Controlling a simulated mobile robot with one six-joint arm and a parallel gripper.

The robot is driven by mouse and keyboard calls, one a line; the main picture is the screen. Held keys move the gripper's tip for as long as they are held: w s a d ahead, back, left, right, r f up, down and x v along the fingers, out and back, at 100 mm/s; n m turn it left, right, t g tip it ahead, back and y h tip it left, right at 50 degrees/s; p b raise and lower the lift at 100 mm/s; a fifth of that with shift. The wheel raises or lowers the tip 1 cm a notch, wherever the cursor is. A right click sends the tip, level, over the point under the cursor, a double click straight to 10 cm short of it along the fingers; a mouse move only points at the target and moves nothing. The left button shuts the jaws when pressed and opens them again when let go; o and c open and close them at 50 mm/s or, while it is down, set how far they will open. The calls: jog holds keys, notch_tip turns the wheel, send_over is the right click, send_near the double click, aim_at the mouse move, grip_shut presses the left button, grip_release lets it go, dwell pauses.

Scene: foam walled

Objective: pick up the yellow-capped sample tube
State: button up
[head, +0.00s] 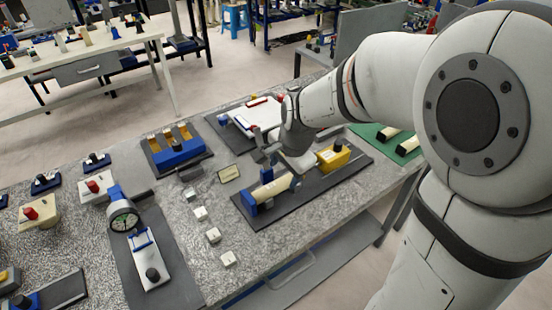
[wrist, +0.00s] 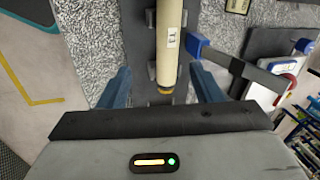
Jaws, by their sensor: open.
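A cream tube (wrist: 170,40) with a small label runs down the middle of the wrist view. Its near end has a narrow yellow band (wrist: 166,91), apparently the cap, partly against a dark mount. In the head view a cream tube (head: 271,189) lies on a long dark base beside a blue upright. My gripper (wrist: 160,72) is open, its two blue fingers to either side of the tube with visible gaps. In the head view my gripper (head: 272,155) is above that base, near the tube's far end. I cannot tell its exact height over the tube.
A yellow block (head: 333,156) stands on the same dark base (head: 300,202), right of the tube. A blue and yellow fixture (head: 178,152) sits to the left. Several small white blocks (head: 213,235) and a dial gauge (head: 123,221) stand on the speckled bench nearby.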

aim_at(272, 187)
jog(key=shift+m, duration=0.6)
jog(key=x, duration=0.3)
jog(key=a+x, duration=0.1)
jog(key=x, duration=0.6)
jog(key=shift+w+a, duration=0.2)
jog(key=shift+a, duration=0.15)
grip_shut()
jog(key=shift+r, duration=0.15)
